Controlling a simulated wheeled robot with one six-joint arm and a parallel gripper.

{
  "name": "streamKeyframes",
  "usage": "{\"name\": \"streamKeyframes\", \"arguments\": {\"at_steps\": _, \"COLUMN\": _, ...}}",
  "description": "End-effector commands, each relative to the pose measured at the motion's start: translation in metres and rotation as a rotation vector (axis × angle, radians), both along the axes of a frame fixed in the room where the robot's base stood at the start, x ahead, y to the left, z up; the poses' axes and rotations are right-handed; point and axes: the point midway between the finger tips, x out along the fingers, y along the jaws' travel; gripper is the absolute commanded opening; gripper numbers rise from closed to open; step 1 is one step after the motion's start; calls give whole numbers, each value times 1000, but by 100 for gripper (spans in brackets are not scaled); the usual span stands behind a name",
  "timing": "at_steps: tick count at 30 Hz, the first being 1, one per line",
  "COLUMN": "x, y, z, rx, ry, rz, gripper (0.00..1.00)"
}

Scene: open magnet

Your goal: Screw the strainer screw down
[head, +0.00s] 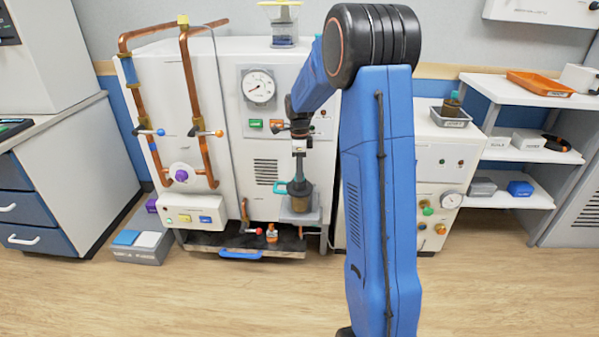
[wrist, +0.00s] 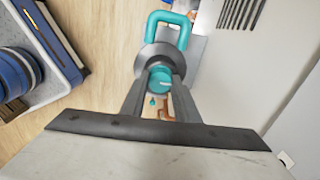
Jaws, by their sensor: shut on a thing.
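The strainer screw shows in the wrist view as a round teal knob (wrist: 159,79) with a pale mark on its top. It sits at the middle of a dark grey round body (wrist: 147,57), which has a teal loop handle (wrist: 168,18) at its far side. My gripper (wrist: 160,88) points down and is shut on the teal knob, one finger on each side. In the head view my gripper (head: 299,178) is over the dark cylindrical body (head: 299,200), which stands on a small grey shelf (head: 300,215) at the white machine's front. The knob is hidden there.
Copper pipes (head: 190,110) with blue and orange handles stand at the left. A pressure gauge (head: 258,86) and coloured buttons are on the panel behind. Open floor (head: 190,295) is in front.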

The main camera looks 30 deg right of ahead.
Motion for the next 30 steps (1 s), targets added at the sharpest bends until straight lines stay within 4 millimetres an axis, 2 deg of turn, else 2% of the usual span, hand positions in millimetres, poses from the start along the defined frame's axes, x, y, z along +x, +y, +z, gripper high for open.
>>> {"name": "streamKeyframes", "arguments": {"at_steps": 7, "x": 1, "y": 0, "z": 1, "rx": -1, "ry": -3, "rz": -59, "gripper": 6}}
{"name": "streamKeyframes", "arguments": {"at_steps": 20, "x": 1, "y": 0, "z": 1, "rx": -1, "ry": -3, "rz": -68, "gripper": 6}}
{"name": "streamKeyframes", "arguments": {"at_steps": 21, "x": 1, "y": 0, "z": 1, "rx": -1, "ry": -3, "rz": -68, "gripper": 30}}
{"name": "streamKeyframes", "arguments": {"at_steps": 23, "x": 1, "y": 0, "z": 1, "rx": -1, "ry": -3, "rz": -68, "gripper": 45}}
{"name": "streamKeyframes", "arguments": {"at_steps": 30, "x": 0, "y": 0, "z": 0, "rx": -1, "ry": -1, "rz": -68, "gripper": 47}}
